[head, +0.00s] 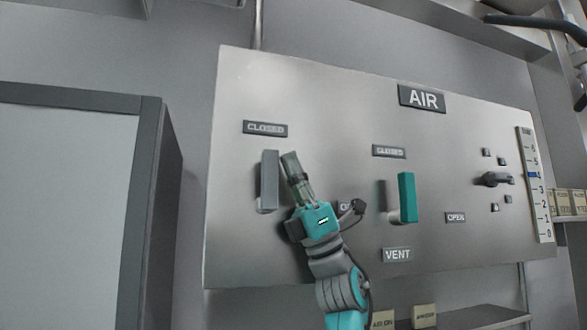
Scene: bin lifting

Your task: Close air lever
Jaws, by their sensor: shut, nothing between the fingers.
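A metal panel (320,90) carries an AIR sign (423,98) at its upper right. A grey lever (268,181) on the left side stands upright below a CLOSED label (265,129). A second label to its right is partly hidden by my arm. A teal lever (407,198) stands upright further right, below another CLOSED label (389,151), with an OPEN label (455,217) to its right and a VENT label (398,255) below. My gripper (290,160) is shut and empty, just right of the grey lever. I cannot tell if it touches the lever.
A dark knob (493,180) and a numbered scale (536,185) are at the panel's right. A grey cabinet (150,200) stands at the left, apart from the panel. Small tagged blocks (423,316) sit on a shelf below. The panel's lower left is clear.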

